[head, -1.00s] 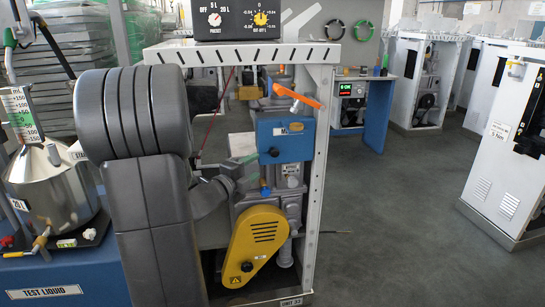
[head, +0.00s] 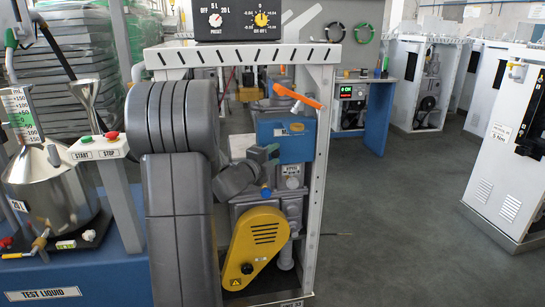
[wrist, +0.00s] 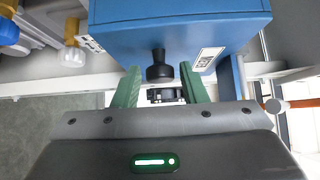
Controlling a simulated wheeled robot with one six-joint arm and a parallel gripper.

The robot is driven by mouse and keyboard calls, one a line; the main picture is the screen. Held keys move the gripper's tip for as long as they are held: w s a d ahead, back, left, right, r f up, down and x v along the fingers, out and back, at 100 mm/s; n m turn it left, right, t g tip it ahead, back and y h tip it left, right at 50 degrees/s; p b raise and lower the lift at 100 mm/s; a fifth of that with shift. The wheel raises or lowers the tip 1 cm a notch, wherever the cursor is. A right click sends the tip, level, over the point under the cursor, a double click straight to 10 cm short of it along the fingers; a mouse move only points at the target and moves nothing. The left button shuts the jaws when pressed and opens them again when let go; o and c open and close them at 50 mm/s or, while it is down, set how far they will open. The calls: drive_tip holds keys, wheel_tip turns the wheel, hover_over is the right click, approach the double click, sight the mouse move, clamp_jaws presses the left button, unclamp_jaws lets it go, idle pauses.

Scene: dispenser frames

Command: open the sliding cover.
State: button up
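A blue box-shaped cover (head: 290,148) sits on the dispenser frame, below an orange lever, in the head view. In the wrist view the blue cover (wrist: 185,30) fills the top, with a black knob (wrist: 159,72) on it and a white label at its right. My gripper (wrist: 160,80) is open, its green fingers on either side of the knob's line with visible gaps. Whether the fingertips reach past the knob is hard to tell. In the head view my gripper (head: 271,153) is in front of the cover's lower left part and hides the knob.
An orange lever (head: 298,97) juts out above the cover. A yellow belt guard (head: 256,248) lies below, and a white perforated frame post (head: 322,170) stands to the right. Open floor lies to the right.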

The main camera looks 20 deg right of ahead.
clamp_jaws()
drive_tip(key=w+a+p, duration=0.1)
drive_tip(key=w+a, duration=0.3)
drive_tip(key=a, duration=1.4)
drive_tip(key=shift+w+a, duration=0.2)
drive_tip(key=shift+a, duration=0.1)
drive_tip(key=shift+o, duration=1.6)
unclamp_jaws()
drive_tip(key=p+v, duration=0.1)
drive_tip(key=v, duration=1.2)
drive_tip(key=shift+s+a, duration=0.25)
drive_tip(key=shift+a, duration=0.05)
drive_tip(key=shift+d+f, duration=0.1)
drive_tip(key=shift+d, duration=0.05)
